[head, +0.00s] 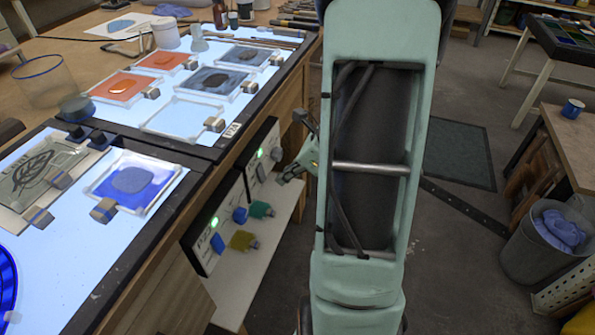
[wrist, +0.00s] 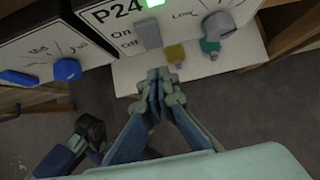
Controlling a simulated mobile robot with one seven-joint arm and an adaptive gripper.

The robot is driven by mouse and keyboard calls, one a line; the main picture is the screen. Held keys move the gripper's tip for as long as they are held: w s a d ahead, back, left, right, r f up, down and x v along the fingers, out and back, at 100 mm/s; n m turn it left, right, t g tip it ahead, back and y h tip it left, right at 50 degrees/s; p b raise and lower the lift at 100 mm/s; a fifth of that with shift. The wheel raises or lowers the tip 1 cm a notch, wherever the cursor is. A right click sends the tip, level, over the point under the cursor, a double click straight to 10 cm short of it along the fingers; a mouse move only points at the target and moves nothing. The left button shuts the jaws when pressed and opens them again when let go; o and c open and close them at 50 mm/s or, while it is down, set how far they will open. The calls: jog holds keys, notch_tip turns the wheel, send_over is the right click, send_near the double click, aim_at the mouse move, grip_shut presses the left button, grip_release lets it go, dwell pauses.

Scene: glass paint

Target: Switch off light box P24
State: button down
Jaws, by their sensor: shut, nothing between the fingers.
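The P24 control panel (wrist: 185,17) fills the top of the wrist view, with a lit green lamp (wrist: 151,3). Its grey switch (wrist: 147,35) stands beside the On and Off marks; I cannot tell its exact setting. A grey knob (wrist: 218,25) is to its right. In the head view, this is the farther panel (head: 250,165), with its lamp (head: 260,153) lit green. My gripper (wrist: 165,76) is shut and empty, its tips below and slightly right of the switch in the wrist view, apparently not touching it. My arm partly blocks the head view.
A nearer panel (head: 200,240) has a blue switch (head: 218,243), a blue knob (head: 240,215) and a lit green lamp. A yellow object (head: 243,241) and a teal object (head: 261,210) sit on the pale shelf (head: 228,290). Lit table tops hold glass pieces.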

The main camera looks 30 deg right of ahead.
aim_at(262, 174)
jog(key=shift+w+a, duration=0.5)
jog(key=shift+w, duration=0.2)
jog(key=shift+w+a, duration=0.5)
jog(key=shift+w, duration=0.15)
jog(key=f+b, duration=0.1)
jog(key=b, duration=0.1)
jog(key=shift+w+a+t+y+b, duration=0.1)
jog(key=shift+t+y+b, duration=0.2)
jog(key=shift+t+b, duration=0.1)
jog(key=shift+w+r, duration=0.1)
jog(key=shift+r, duration=0.3)
jog(key=shift+a+r+p, duration=0.1)
jog(key=shift+r+p, duration=0.7)
jog(key=shift+p, duration=0.15)
